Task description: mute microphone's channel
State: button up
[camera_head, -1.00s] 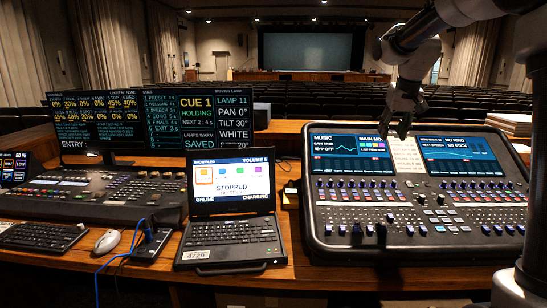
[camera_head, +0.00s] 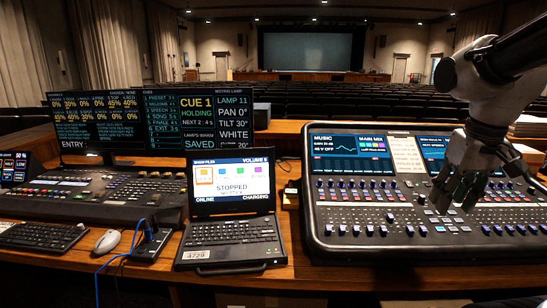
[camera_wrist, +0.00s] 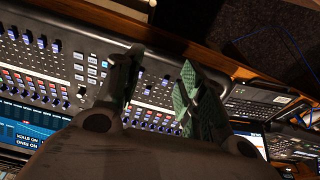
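The mixing console (camera_head: 340,245) stands on the right of the desk, with rows of knobs, small buttons and faders. Its left screen (camera_head: 336,150) reads MUSIC, with MAIN MIX beside it. Its right screen (camera_head: 432,150) is partly hidden behind my arm. My gripper (camera_head: 455,203) hangs over the right half of the console, fingers pointing down, apart and empty. In the wrist view my gripper (camera_wrist: 160,82) has its two fingers spread, with console buttons and faders (camera_wrist: 62,92) behind them. I cannot read which channel is the microphone's, and no contact with a button is clear.
A laptop (camera_head: 232,230) reading STOPPED sits left of the console. Further left are a lighting desk (camera_head: 90,190), a mouse (camera_head: 107,241), a keyboard (camera_head: 40,235) and blue cables. Monitors (camera_head: 150,120) stand behind. The wooden desk's front edge is clear before the console.

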jog(key=s+r+t, duration=0.1)
jog(key=s+t, duration=0.1)
jog(key=s, duration=0.5)
jog(key=shift+d, duration=0.1)
grip_shut()
dwell(1.0)
